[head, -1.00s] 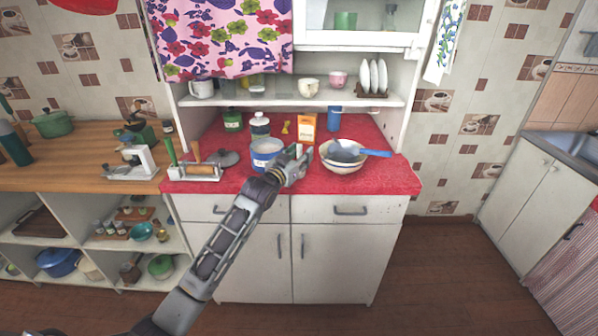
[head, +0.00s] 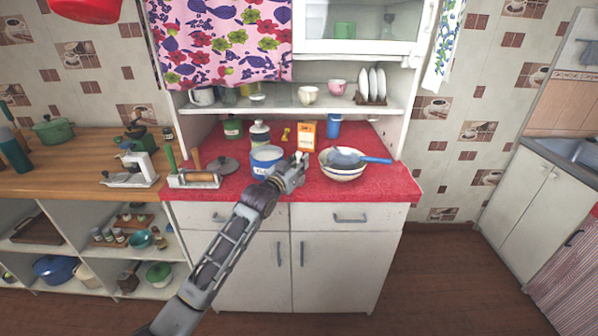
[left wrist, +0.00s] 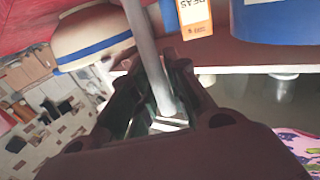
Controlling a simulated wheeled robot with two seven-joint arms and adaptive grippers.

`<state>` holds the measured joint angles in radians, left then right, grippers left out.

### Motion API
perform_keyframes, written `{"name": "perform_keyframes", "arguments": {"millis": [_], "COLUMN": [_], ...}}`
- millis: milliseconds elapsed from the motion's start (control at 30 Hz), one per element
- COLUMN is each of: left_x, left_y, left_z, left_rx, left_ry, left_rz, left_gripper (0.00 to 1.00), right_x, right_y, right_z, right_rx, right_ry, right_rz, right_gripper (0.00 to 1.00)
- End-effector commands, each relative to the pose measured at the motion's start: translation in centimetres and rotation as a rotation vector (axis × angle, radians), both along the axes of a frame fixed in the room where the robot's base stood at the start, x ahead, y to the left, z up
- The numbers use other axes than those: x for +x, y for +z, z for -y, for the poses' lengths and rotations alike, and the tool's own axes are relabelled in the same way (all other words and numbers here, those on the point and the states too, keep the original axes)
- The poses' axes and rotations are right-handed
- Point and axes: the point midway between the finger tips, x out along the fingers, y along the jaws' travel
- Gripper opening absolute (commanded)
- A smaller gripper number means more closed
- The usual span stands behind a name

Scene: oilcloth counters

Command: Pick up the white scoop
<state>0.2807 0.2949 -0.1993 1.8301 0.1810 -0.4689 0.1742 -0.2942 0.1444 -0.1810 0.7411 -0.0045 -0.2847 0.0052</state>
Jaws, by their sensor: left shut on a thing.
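My left gripper (head: 299,160) is over the red counter, between the white and blue canister (head: 267,166) and the bowl (head: 343,172). In the left wrist view, the gripper (left wrist: 165,122) is shut on a pale grey-white rod, which looks like the handle of the white scoop (left wrist: 146,45). The rod runs up out of the top of that view, so the scoop's bowl end is hidden. In the head view, the scoop can hardly be told apart from the fingers. My right gripper is in neither view.
An orange and white box (head: 306,136) and a blue cup (head: 333,125) stand behind the gripper. A shelf (head: 290,105) with dishes hangs above. The counter's front right is clear.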

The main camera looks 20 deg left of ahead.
Motion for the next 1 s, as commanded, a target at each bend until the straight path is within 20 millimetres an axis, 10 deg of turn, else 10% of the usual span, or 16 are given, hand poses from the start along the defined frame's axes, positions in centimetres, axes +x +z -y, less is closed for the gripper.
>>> {"name": "perform_keyframes", "arguments": {"millis": [1000], "left_x": [0.0], "left_y": [10.0], "left_z": [0.0], "left_rx": [0.001], "left_ry": [0.000], "left_rz": [0.002], "left_gripper": [0.00], "right_x": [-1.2], "right_y": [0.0], "right_z": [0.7], "right_rx": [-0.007], "right_ry": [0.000], "right_rz": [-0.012], "right_gripper": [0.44]}}
